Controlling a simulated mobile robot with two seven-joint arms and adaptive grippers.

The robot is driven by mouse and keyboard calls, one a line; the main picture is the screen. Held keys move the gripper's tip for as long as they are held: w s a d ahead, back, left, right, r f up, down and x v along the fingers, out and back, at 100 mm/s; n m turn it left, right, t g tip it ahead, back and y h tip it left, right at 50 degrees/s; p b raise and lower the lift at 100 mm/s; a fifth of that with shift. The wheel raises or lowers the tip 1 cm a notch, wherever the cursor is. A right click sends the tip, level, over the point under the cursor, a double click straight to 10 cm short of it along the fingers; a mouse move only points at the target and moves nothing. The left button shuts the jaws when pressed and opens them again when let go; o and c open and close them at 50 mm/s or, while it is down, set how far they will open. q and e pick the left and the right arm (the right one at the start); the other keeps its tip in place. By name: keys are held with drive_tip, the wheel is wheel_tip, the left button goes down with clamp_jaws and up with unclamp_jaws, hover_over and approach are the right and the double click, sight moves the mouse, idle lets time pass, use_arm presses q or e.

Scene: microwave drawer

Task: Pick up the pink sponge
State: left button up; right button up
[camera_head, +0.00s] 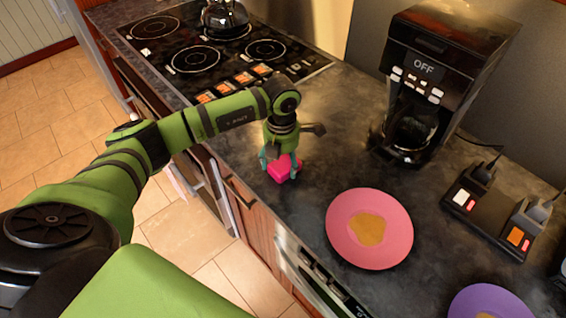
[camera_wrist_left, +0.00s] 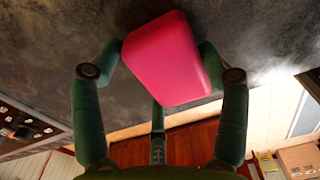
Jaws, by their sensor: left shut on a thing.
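The pink sponge (camera_head: 280,169) is at the front edge of the dark countertop in the head view, left of the pink plate. My left gripper (camera_head: 281,162) points down over it, with its fingers around it. In the left wrist view the sponge (camera_wrist_left: 165,58) sits between the fingers of the left gripper (camera_wrist_left: 162,60), which are shut on its sides. I cannot tell whether the sponge still touches the counter. My right gripper does not show in either view.
A pink plate (camera_head: 345,245) with a tan patch lies right of the sponge. A purple plate (camera_head: 468,302) is at the lower right. A black coffee maker (camera_head: 452,60) stands behind, beside a power strip (camera_head: 490,215). The stove (camera_head: 200,60) with a kettle (camera_head: 224,17) is at the back left.

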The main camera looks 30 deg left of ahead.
sight(282, 160)
use_arm(q)
drive_tip(key=shift+r+b, duration=0.3)
drive_tip(key=shift+r, duration=0.1)
wheel_tip(282, 160, up, 2)
drive_tip(key=shift+w+r+b, duration=0.1)
drive_tip(key=shift+r+b, duration=0.15)
drive_tip(key=shift+b, duration=0.55)
drive_tip(key=s+d+r+b, duration=0.1)
drive_tip(key=s+d+r, duration=0.1)
drive_tip(key=d, duration=0.1)
drive_tip(key=s+d+r+b, duration=0.1)
drive_tip(key=d+r, duration=0.2)
drive_tip(key=d, duration=0.1)
drive_tip(key=s+d+r+b, duration=0.1)
drive_tip(key=s+d+r, duration=0.1)
drive_tip(key=d, duration=0.1)
drive_tip(key=shift+s+d+r+b, duration=0.15)
drive_tip(key=shift+s+r+b, duration=0.2)
drive_tip(key=shift+c, duration=0.4)
